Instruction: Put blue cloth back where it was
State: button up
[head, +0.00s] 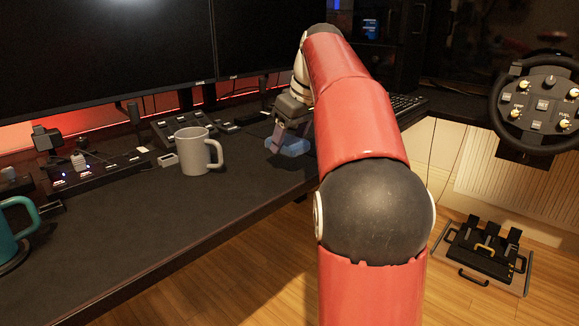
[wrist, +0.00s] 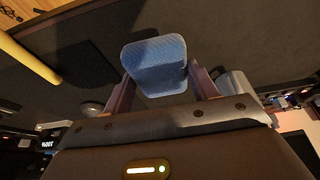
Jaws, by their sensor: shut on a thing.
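The blue cloth (head: 288,146) is low at the desk top in the head view, right of the grey mug, partly hidden by my gripper and arm. In the wrist view the blue cloth (wrist: 156,66) sits between the two fingers as a folded, rounded block. My gripper (head: 284,140) points down and is shut on the cloth. It also shows in the wrist view (wrist: 160,85). I cannot tell whether the cloth touches the desk.
A grey mug (head: 196,152) stands left of my gripper. A teal mug (head: 14,232) is at the left edge. Control boxes (head: 181,127) and monitors (head: 100,50) line the back. The front desk top (head: 130,215) is clear. A steering wheel (head: 541,100) and pedals (head: 484,250) are at right.

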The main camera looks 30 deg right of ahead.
aim_at(289, 170)
jog(key=shift+f+b, duration=0.65)
jog(key=shift+f, duration=1.55)
jog(key=shift+f, duration=0.15)
jog(key=o, duration=0.9)
